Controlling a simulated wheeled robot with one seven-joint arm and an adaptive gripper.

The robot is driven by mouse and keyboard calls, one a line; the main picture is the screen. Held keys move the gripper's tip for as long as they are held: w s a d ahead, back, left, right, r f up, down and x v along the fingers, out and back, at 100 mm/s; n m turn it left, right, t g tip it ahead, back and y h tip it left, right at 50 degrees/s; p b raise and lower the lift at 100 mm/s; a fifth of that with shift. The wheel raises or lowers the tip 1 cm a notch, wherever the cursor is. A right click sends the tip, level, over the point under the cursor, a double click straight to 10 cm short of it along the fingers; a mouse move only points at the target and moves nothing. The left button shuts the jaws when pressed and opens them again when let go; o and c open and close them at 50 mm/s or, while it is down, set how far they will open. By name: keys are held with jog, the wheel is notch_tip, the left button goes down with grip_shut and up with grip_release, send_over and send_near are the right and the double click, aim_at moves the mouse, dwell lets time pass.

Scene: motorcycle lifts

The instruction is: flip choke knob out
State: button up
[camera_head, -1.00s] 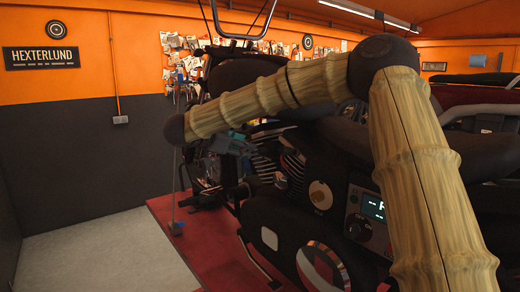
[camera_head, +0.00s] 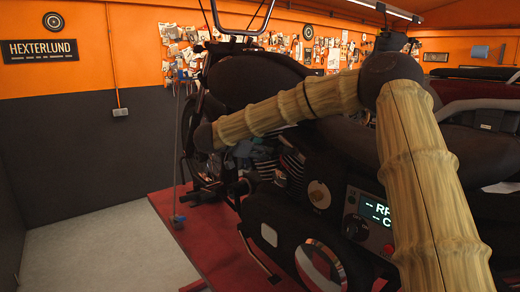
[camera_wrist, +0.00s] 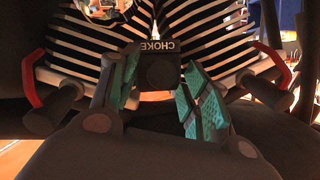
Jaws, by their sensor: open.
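The choke knob (camera_wrist: 160,73) is a dark round knob on a small black block under a CHOKE label (camera_wrist: 156,47), which reads upside down in the wrist view. It faces the camera between two black-and-white finned engine cylinders. My gripper (camera_wrist: 162,62) is open, with one teal-padded finger on each side of the knob. I cannot tell whether either finger touches it. In the head view my gripper (camera_head: 243,152) is beside the engine of the dark motorcycle (camera_head: 258,78), partly behind my arm. The choke knob is hidden there.
A panel with a lit display (camera_head: 374,210) and a beige round knob (camera_head: 319,195) sit on the motorcycle's near side. The motorcycle stands on a red lift (camera_head: 190,228). Dark pegs (camera_wrist: 50,110) flank the cylinders. The grey floor (camera_head: 100,255) at left is clear.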

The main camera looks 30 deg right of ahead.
grip_shut()
jog(key=shift+a+f, duration=0.1)
jog(key=shift+a, duration=1.15)
jog(key=shift+s, duration=0.1)
jog(key=shift+c, duration=1.8)
grip_release()
jog(key=o, duration=0.4)
jog(key=shift+a, duration=0.25)
jog(key=shift+c, duration=0.2)
jog(key=shift+d, duration=0.2)
jog(key=v, duration=1.2)
